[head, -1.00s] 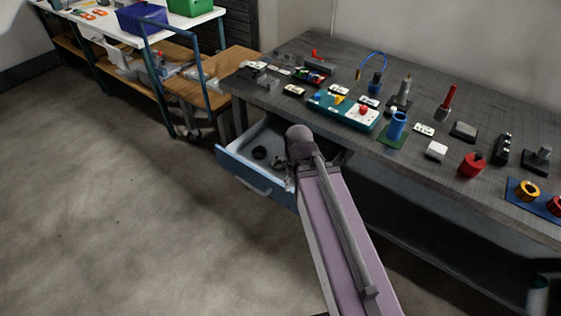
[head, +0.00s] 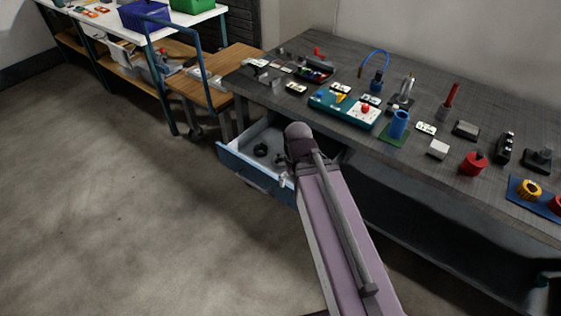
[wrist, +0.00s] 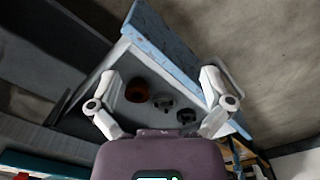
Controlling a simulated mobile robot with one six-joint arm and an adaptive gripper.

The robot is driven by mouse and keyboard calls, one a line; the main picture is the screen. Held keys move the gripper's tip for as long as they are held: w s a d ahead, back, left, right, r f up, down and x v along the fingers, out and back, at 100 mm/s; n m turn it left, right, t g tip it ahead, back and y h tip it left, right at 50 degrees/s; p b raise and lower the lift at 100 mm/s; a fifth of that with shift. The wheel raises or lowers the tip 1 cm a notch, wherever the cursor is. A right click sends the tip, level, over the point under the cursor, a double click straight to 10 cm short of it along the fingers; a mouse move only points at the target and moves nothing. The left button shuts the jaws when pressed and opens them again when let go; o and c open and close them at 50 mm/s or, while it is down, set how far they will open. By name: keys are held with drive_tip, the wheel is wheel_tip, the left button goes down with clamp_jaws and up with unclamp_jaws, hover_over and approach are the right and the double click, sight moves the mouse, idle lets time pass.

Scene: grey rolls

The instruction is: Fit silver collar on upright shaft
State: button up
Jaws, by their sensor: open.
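Several ring-shaped parts lie in the open blue drawer (head: 232,163) under the bench: a reddish-brown ring (wrist: 137,91) and two greyish rings, one in the middle (wrist: 162,101) and one to its right (wrist: 186,116). I cannot tell for sure which is the silver collar. My gripper (wrist: 160,78) is open and empty above the drawer, with the rings between its spread fingers in the wrist view. My arm hides most of it in the head view. A silver upright shaft (head: 408,86) stands on a dark base on the bench.
The grey bench (head: 330,50) also carries a teal board (head: 345,110), a blue cylinder (head: 399,121), a red part (head: 473,163) and a red rod (head: 451,95). A wooden cart (head: 215,75) stands left of the drawer. The floor in front is clear.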

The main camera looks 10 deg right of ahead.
drive_tip(key=r+p, duration=0.1)
drive_tip(key=r, duration=0.1)
hover_over(281, 159)
drive_tip(key=shift+s+a+f, duration=0.25)
drive_tip(key=shift+s+a, duration=0.2)
drive_tip(key=shift+f, duration=0.15)
wheel_tip(281, 159, down, 8)
drive_tip(key=b, duration=0.8)
drive_tip(key=shift+f, duration=0.2)
drive_tip(key=shift+s+d+f+b, duration=0.1)
drive_tip(key=shift+f+b, duration=1.2)
drive_tip(key=shift+b, duration=0.1)
drive_tip(key=shift+s+d+f+b, duration=0.1)
drive_tip(key=shift+f+b, duration=1.2)
drive_tip(key=shift+b, duration=0.05)
drive_tip(key=c, duration=1.1)
